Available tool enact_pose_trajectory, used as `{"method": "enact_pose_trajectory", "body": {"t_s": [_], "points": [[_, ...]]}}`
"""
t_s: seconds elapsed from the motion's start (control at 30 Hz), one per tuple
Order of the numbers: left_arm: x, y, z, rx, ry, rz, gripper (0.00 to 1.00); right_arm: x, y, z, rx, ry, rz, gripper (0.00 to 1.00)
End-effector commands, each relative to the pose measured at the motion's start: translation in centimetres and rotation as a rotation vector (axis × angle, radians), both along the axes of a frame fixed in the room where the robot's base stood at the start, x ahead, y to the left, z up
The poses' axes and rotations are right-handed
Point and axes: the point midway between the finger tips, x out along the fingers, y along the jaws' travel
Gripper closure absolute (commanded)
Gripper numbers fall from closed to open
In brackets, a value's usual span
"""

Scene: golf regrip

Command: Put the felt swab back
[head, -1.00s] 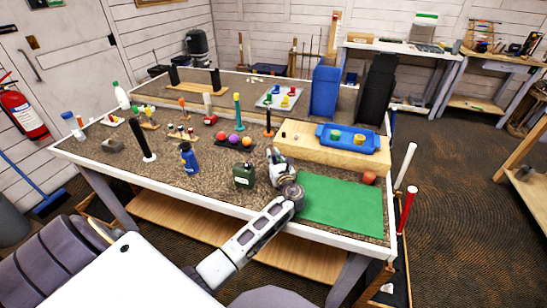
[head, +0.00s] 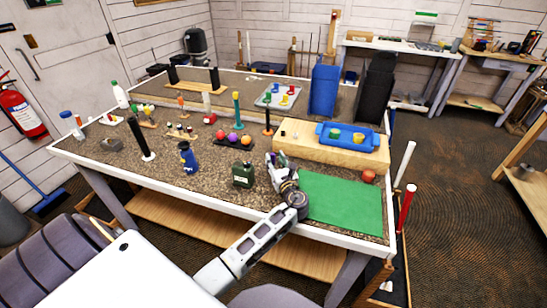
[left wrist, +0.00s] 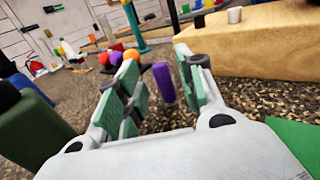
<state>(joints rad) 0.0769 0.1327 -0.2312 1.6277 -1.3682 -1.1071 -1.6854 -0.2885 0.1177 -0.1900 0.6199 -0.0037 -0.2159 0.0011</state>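A purple cylinder (left wrist: 163,85), which may be the felt swab, shows between the fingers of my left gripper (left wrist: 157,75) in the left wrist view. It leans slightly. A strip of table shows on its right side, and I see no firm contact with the finger pads. My left gripper (head: 276,158) is open, low over the brown table, between the green canister and the wooden block in the head view. The cylinder is too small to make out there. No other swab can be told apart. My right gripper is not in view.
A dark green canister (head: 243,175) stands close left of my left gripper. A wooden block (head: 305,152) with a blue tray (head: 362,145) lies behind and right. A green mat (head: 342,203) covers the right front. Colored balls (head: 233,139) sit in a dark rack behind.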

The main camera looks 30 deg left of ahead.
Motion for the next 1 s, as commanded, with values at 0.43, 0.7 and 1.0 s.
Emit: {"method": "enact_pose_trajectory", "body": {"t_s": [0.43,0.7,1.0], "points": [[-4.2,-5.0,0.0,0.000,0.001,-0.002,0.62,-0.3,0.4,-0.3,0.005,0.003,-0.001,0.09],[-5.3,-6.3,0.0,0.000,0.000,-0.001,0.62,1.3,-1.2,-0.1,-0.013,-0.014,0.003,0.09],[-5.4,-6.4,0.1,0.000,0.000,-0.001,0.62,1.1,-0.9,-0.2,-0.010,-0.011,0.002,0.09]]}}
